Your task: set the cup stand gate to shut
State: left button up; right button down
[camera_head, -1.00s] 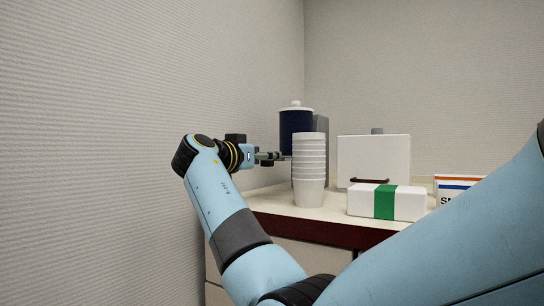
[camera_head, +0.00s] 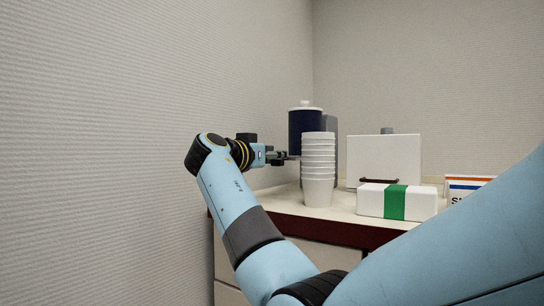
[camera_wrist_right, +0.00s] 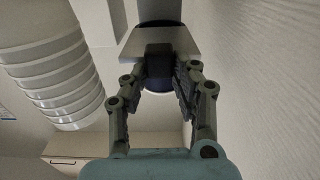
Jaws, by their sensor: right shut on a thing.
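The stack of white cups (camera_head: 318,170) stands upright near the left end of the counter. It also shows on the left of the right wrist view (camera_wrist_right: 50,65). My right gripper (camera_head: 284,157) is just left of the stack. In the wrist view, my right gripper (camera_wrist_right: 160,68) is shut on a dark block (camera_wrist_right: 159,53) under a pale grey plate (camera_wrist_right: 178,41). The block looks like the cup stand gate's handle. I cannot tell whether the gate is open or shut. My left gripper is out of view.
A navy canister with a white lid (camera_head: 305,130) stands behind the cups, close to the left wall. A white box with a dark handle (camera_head: 383,158), a white box with a green band (camera_head: 372,200) and a striped sign (camera_head: 466,188) stand to the right.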

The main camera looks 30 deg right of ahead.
aim_at(297, 154)
jog(key=b+x, duration=0.2)
jog(key=x, duration=0.6)
jog(key=shift+w+d+f+b, duration=0.1)
jog(key=shift+w+d+b, duration=0.1)
jog(key=shift+d+b, duration=0.15)
jog(key=shift+w+d, duration=0.1)
jog(key=shift+d, duration=0.1)
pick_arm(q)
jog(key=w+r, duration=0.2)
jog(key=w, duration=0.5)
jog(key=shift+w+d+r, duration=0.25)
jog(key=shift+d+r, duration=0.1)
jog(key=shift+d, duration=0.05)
pick_arm(e)
jog(key=shift+r, duration=0.3)
jog(key=c, duration=1.5)
grip_release()
jog(key=o, duration=0.5)
jog(key=shift+d+f, duration=0.1)
jog(key=shift+f, duration=0.05)
jog(key=shift+c, duration=0.2)
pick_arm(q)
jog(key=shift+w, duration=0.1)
pick_arm(e)
jog(key=shift+a+f, duration=0.1)
jog(key=shift+a, duration=0.2)
jog(key=v, duration=1.1)
jog(key=shift+s+a, duration=0.15)
jog(key=shift+s, duration=0.1)
